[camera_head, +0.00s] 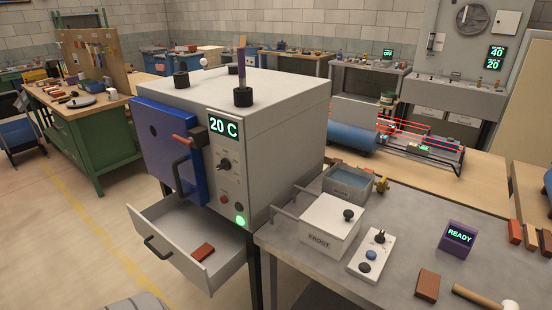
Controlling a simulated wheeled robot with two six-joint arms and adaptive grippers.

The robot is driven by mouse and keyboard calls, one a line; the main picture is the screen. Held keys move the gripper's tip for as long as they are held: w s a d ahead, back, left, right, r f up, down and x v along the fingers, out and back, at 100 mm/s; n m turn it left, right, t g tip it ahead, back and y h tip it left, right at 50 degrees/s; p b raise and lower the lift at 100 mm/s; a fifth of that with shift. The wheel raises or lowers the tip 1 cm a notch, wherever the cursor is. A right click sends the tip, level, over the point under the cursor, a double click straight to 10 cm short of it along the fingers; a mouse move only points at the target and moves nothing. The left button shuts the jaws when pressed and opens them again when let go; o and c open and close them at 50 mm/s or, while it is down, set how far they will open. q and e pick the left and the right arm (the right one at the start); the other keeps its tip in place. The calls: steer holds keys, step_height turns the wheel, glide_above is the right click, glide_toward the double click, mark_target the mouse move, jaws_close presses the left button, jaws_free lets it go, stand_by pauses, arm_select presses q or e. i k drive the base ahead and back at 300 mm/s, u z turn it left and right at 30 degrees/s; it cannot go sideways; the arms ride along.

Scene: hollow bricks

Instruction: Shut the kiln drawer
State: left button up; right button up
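The kiln (270,125) is a pale grey box on dark legs with a blue door (160,145) on its front and a display reading 20 C. The kiln drawer (172,243) is below the door and is pulled out toward the lower left. It has a dark bar handle (157,248) on its front panel. A small red brick (203,252) lies inside the drawer near its right end. Neither of my grippers is in view.
A grey table (400,225) right of the kiln holds a white FROST box (329,228), a control box (371,256), a READY display (458,238), a brick (427,285) and a mallet (484,297). Open floor (60,235) lies left of the drawer.

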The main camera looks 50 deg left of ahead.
mark_target(172, 228)
steer(key=u, duration=2.2)
steer(key=i, duration=0.7)
steer(key=z, duration=0.7)
